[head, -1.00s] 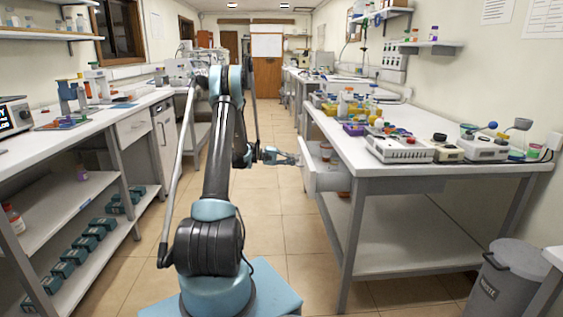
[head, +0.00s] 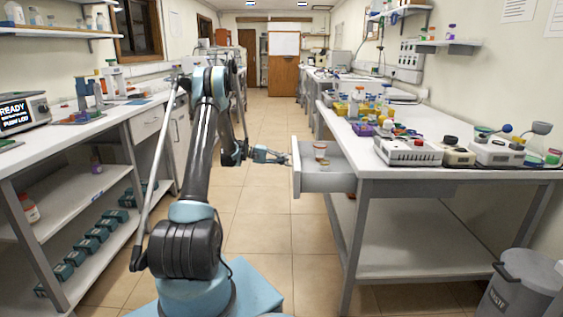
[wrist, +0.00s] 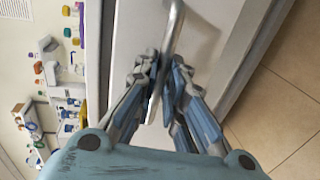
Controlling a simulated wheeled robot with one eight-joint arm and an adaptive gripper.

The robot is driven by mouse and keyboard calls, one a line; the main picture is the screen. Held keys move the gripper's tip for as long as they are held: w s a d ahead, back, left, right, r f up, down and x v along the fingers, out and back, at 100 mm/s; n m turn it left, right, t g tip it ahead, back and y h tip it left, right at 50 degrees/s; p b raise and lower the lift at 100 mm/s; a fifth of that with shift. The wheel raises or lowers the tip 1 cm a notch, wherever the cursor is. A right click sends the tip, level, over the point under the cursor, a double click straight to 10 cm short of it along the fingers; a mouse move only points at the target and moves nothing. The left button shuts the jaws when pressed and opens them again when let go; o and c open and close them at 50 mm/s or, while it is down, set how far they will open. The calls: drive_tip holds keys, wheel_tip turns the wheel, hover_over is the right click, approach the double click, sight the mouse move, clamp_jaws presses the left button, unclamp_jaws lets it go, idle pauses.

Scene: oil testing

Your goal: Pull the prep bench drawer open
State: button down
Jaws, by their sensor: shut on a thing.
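The prep bench (head: 440,182) stands at the right in the head view. Its white drawer (head: 328,181) sticks out to the left from under the bench top and is partly open. Small containers (head: 320,151) stand inside it. My gripper (head: 287,160) is at the drawer's front face. In the wrist view, my gripper (wrist: 163,97) is shut on the drawer's grey bar handle (wrist: 172,40), with the white drawer front (wrist: 200,50) behind it. The handle is too small to make out in the head view.
Several bottles and boxes (head: 365,110) and white instruments (head: 408,150) stand on the bench. A grey waste bin (head: 522,285) stands at the lower right. A left bench (head: 90,130) with shelves runs along the other side. The tiled aisle floor (head: 262,215) between is clear.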

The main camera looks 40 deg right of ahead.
drive_tip(key=c, duration=1.7)
unclamp_jaws()
drive_tip(key=shift+f, duration=0.1)
drive_tip(key=shift+o, duration=0.2)
drive_tip(key=v, duration=1.2)
